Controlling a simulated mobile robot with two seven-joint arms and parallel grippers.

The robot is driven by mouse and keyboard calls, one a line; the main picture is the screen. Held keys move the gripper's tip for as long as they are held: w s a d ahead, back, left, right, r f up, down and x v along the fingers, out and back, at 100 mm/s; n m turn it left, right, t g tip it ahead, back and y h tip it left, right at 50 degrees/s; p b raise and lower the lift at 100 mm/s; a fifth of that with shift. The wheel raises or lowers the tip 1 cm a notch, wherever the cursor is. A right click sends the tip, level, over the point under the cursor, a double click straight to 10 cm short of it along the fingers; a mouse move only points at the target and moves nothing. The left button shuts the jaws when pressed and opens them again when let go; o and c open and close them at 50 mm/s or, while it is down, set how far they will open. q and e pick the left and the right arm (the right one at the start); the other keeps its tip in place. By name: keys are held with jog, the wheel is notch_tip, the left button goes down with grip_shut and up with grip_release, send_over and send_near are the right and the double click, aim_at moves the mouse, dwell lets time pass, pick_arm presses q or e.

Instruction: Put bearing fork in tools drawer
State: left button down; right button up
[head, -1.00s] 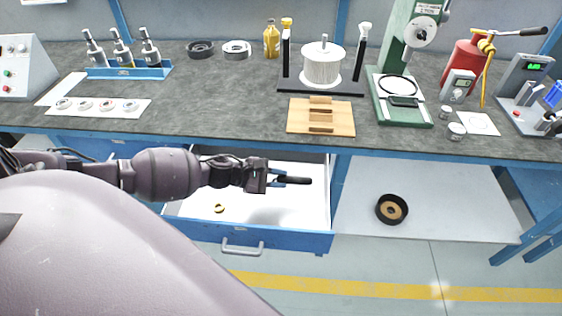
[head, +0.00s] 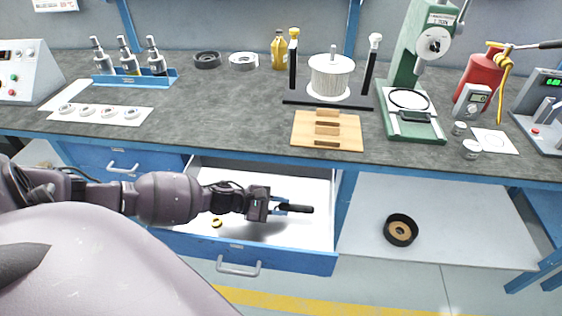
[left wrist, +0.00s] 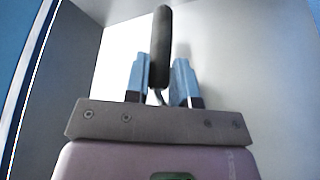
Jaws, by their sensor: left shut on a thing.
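My left gripper (head: 282,207) is shut on the bearing fork (head: 299,209), of which a dark rod-like handle shows, pointing right in the head view. The fork also shows between the blue fingers in the left wrist view (left wrist: 160,48); its far end is hidden or too small to make out. The gripper and fork are over the open tools drawer (head: 243,247), a white-lined blue drawer under the bench. A shadow lies on the drawer floor beneath them. I cannot tell how far above the floor the fork is. My right gripper is not in view.
A small brass ring (head: 216,222) lies in the drawer, partly near my arm. The bench edge (head: 300,158) overhangs the drawer's back. A black ring with a tan centre (head: 400,230) sits on the lower shelf to the right. The drawer's right part looks clear.

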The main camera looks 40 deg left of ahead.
pick_arm(q)
jog(key=c, duration=0.9)
grip_release()
jog(key=shift+s+a, duration=0.1)
jog(key=p+v, duration=0.1)
jog(key=v, duration=0.8)
jog(key=shift+s+a+r, duration=0.15)
jog(key=shift+s+a+r+p, duration=0.15)
jog(key=shift+s+a+p, duration=0.15)
jog(key=shift+a, duration=0.1)
